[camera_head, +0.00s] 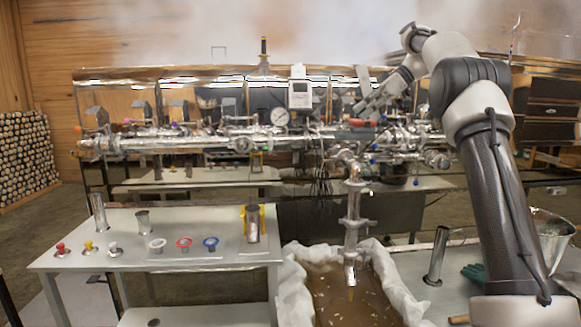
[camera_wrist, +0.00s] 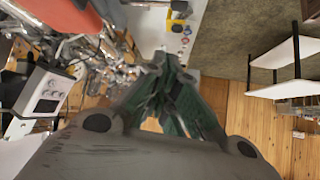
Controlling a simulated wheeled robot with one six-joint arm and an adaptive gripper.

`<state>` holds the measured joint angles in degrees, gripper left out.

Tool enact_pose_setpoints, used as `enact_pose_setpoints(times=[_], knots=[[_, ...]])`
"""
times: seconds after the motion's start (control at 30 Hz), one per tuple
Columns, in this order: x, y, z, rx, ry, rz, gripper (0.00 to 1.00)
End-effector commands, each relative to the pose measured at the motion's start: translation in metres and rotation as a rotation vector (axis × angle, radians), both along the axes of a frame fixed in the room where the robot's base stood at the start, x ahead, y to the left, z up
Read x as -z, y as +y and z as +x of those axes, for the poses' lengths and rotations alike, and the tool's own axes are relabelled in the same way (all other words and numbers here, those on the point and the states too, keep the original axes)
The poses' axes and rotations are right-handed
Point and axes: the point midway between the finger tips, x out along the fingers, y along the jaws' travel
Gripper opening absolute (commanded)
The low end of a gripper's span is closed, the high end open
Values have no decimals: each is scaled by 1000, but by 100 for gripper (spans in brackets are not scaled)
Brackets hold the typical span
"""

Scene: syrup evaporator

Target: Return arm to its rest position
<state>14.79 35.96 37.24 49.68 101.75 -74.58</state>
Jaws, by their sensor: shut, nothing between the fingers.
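My arm rises at the right of the head view and bends over to the left at the top. My gripper (camera_head: 362,106) hangs at its end, in front of the evaporator's pipework, and points down and to the left. In the wrist view my gripper (camera_wrist: 165,62) shows its fingers drawn together at the tips. Nothing shows between them. The evaporator (camera_head: 230,85) is a long shiny metal box with pipes and valves along its front. I cannot tell how close my fingers are to the pipes.
A white side table (camera_head: 120,262) holds colored valve handles and metal cups. A white-lined tub (camera_head: 345,285) of amber liquid stands under the outlet pipe (camera_head: 352,215). A bucket (camera_head: 550,238) and green gloves (camera_head: 473,272) are at right. Steam hangs above. Stacked logs (camera_head: 25,155) are far left.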

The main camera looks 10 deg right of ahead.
Motion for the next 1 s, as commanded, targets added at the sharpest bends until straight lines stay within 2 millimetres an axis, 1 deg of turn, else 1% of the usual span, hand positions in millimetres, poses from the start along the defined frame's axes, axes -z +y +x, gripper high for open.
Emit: enact_pose_setpoints(times=[0.07,0.1,0.17,0.2,0.23,0.3,0.37,0.47,0.57,0.6,0.67,0.7,0.77,0.8,0.87,0.9,0.97,1.0], knots=[[0,-3,7,82,39,7,0],[6,-8,13,147,78,6,0],[28,-17,19,257,171,5,0],[45,-23,21,324,232,1,0],[58,-27,22,373,276,-2,0],[83,-37,15,502,380,-19,0],[98,-44,3,603,453,-39,0],[117,-51,-25,764,555,-79,0],[130,-55,-70,926,633,-133,0],[135,-56,-93,992,656,-158,0],[141,-56,-131,1085,678,-198,0],[145,-56,-159,1139,686,-223,0],[151,-56,-200,1208,685,-257,0],[155,-55,-227,1245,679,-278,0],[162,-54,-267,1289,662,-308,0],[167,-53,-293,1309,646,-324,0],[176,-51,-330,1327,617,-348,0],[183,-50,-354,1330,594,-363,0]])
